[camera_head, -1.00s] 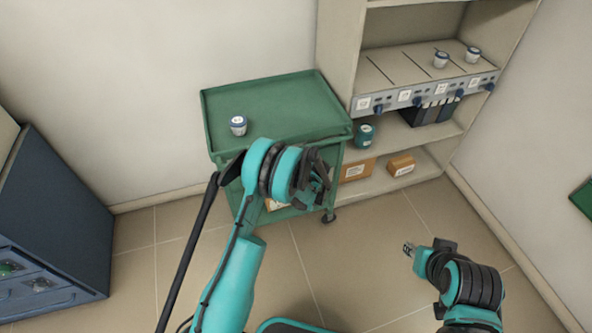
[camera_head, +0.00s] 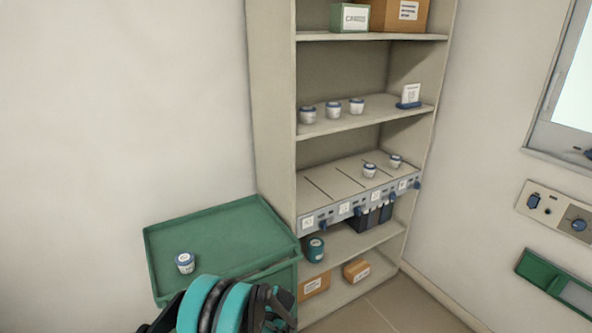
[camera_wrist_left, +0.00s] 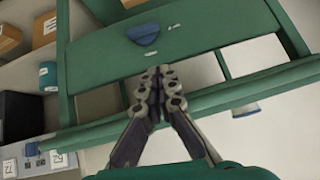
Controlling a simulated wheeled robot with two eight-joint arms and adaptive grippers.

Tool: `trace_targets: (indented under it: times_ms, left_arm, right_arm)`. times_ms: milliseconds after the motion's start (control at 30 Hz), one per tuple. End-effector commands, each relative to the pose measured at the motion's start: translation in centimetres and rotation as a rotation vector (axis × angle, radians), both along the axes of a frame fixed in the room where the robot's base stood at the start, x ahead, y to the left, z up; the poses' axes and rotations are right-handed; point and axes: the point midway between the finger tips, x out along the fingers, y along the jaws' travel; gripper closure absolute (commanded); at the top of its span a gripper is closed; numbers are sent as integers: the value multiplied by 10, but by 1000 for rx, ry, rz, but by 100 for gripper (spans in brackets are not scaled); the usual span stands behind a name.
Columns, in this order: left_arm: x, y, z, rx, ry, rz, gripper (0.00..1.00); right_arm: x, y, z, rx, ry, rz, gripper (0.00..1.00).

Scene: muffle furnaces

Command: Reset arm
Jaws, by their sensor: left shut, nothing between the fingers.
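My left arm shows at the bottom of the head view, with the left gripper (camera_head: 268,310) partly cut off beside the green cart's front edge. In the left wrist view my left gripper (camera_wrist_left: 158,86) is shut and empty, its fingertips together in front of the green cart (camera_wrist_left: 100,60). In the head view the cart (camera_head: 215,222) stands against the wall at the lower left. A white jar with a blue-rimmed lid (camera_head: 185,262) stands on its top. My right arm and gripper are outside both current views.
A tall shelf unit (camera_head: 275,110) stands right of the cart. It holds several jars, a slotted rack (camera_head: 335,180), a teal container (camera_head: 314,249) and cardboard boxes (camera_head: 356,270). Wall panels (camera_head: 557,215) are at the right. Floor shows at the bottom right.

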Motion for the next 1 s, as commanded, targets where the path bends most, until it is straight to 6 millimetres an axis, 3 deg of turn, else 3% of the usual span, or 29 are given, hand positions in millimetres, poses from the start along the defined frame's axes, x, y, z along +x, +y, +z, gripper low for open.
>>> trace_targets:
  times_ms: [267, 500, 733, 1000]
  left_arm:
    - [-41, 7, 96, -41, 72, -111, 100]
    - [-108, 11, 168, -82, 120, -236, 100]
    - [-186, 9, 210, -116, 140, -358, 100]
    - [-274, 1, 223, -146, 134, -493, 100]
  right_arm:
    - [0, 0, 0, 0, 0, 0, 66]
    - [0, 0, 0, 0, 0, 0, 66]
    - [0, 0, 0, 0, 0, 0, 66]
    - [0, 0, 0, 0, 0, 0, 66]
